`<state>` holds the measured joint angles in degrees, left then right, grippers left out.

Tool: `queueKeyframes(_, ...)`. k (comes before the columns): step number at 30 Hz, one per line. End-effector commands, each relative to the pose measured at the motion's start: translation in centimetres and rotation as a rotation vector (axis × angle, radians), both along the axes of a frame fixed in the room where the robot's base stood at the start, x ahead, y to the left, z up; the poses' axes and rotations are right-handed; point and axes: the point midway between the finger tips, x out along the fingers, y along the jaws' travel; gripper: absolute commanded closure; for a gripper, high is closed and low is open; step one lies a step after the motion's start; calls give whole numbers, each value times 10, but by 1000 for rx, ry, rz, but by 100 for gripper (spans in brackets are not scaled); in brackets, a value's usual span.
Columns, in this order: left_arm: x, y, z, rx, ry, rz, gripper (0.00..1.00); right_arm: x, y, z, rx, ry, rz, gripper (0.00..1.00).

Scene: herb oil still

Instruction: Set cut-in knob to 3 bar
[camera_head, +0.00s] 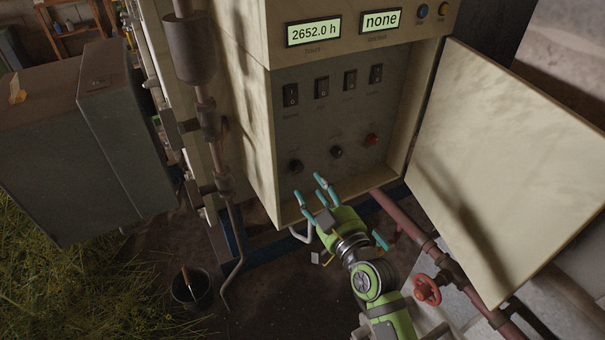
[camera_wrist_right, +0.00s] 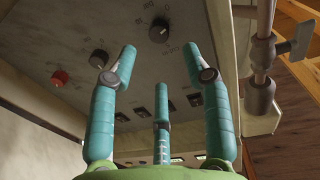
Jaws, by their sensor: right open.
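The open cabinet's panel has a row of knobs low down: a black knob (camera_head: 295,166) at left, another black knob (camera_head: 337,152) in the middle and a red one (camera_head: 372,139) at right. My right gripper (camera_head: 312,189) is open and empty, just below and in front of the left knob. In the right wrist view, a black knob (camera_wrist_right: 159,30) with a printed number scale lies beyond the open fingers (camera_wrist_right: 160,75), apart from them. The other black knob (camera_wrist_right: 98,58) shows to its left.
The cabinet door (camera_head: 510,165) stands open at right. A reddish pipe with a red valve wheel (camera_head: 427,290) runs below. A dark bucket (camera_head: 191,288) stands at lower left.

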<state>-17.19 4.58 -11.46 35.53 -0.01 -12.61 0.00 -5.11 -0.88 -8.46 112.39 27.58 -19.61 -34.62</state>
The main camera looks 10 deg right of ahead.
Motion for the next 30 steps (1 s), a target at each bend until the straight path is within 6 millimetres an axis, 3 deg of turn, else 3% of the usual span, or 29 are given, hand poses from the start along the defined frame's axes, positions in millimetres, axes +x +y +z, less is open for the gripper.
queueKeyframes(12,0,0,11,0,0,0,100,54,17,0,0,2,0,51)
queueKeyframes(24,0,0,11,0,0,0,100,62,19,-1,0,3,0,51)
queueKeyframes(27,0,0,11,0,0,0,100,62,19,-1,0,3,0,91)
queueKeyframes(28,0,0,11,0,0,0,100,62,19,-1,0,3,0,100)
queueKeyframes(30,0,0,11,0,0,0,100,62,19,-1,0,2,0,100)
